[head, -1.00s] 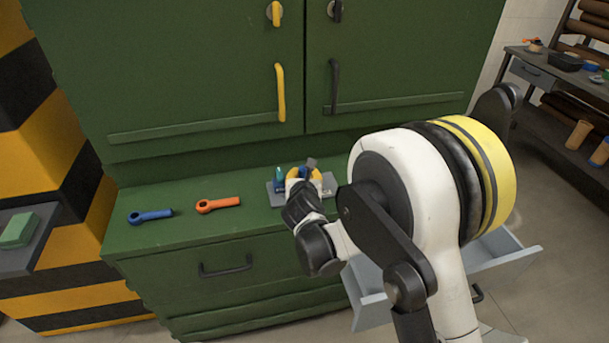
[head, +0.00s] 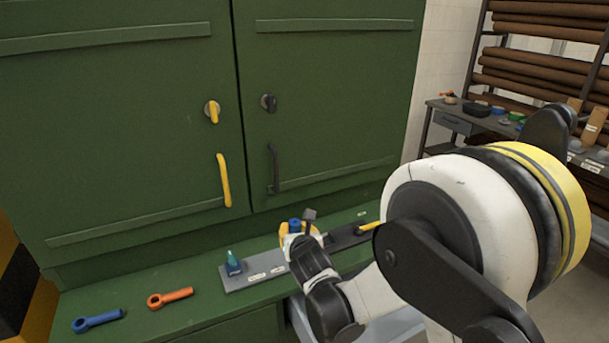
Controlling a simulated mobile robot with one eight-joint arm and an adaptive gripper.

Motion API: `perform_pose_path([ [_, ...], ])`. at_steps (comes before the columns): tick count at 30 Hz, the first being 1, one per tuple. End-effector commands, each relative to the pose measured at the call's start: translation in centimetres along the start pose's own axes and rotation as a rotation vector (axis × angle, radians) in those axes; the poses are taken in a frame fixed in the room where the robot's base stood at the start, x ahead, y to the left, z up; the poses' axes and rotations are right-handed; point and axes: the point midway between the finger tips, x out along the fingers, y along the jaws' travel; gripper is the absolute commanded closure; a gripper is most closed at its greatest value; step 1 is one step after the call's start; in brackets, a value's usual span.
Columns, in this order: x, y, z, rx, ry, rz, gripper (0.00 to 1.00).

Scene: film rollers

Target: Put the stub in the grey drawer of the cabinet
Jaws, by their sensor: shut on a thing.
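My gripper (head: 298,234) is over the grey strip on the green cabinet's ledge, seen from behind. Yellow parts show at its tip around a small blue thing (head: 295,225). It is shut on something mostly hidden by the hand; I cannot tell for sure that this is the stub. The green cabinet (head: 130,130) has two closed upper doors, one with a yellow handle, one with a black handle. The light grey drawer (head: 297,318) is pulled out below the ledge, largely hidden behind my arm; its inside cannot be seen well.
A teal-and-blue piece (head: 234,263) stands on the left end of the labelled grey strip (head: 240,283). A yellow-handled item (head: 370,226) lies farther right. Orange (head: 170,298) and blue (head: 97,320) ring-ended tools lie on the ledge. A shelf with brown rolls (head: 540,60) stands at right.

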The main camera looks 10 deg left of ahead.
Motion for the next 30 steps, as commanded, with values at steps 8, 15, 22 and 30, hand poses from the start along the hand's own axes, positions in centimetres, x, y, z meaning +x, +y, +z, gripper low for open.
perform_pose_path([
  [8, -4.7, -8.1, 1.0, 0.061, 0.016, -0.15, 1.0],
  [15, -13.1, -18.6, 1.1, 0.157, 0.014, -0.381, 1.0],
  [22, -18.7, -23.9, 0.5, 0.214, -0.006, -0.519, 1.0],
  [30, -19.1, -24.2, 0.6, 0.221, -0.011, -0.534, 1.0],
])
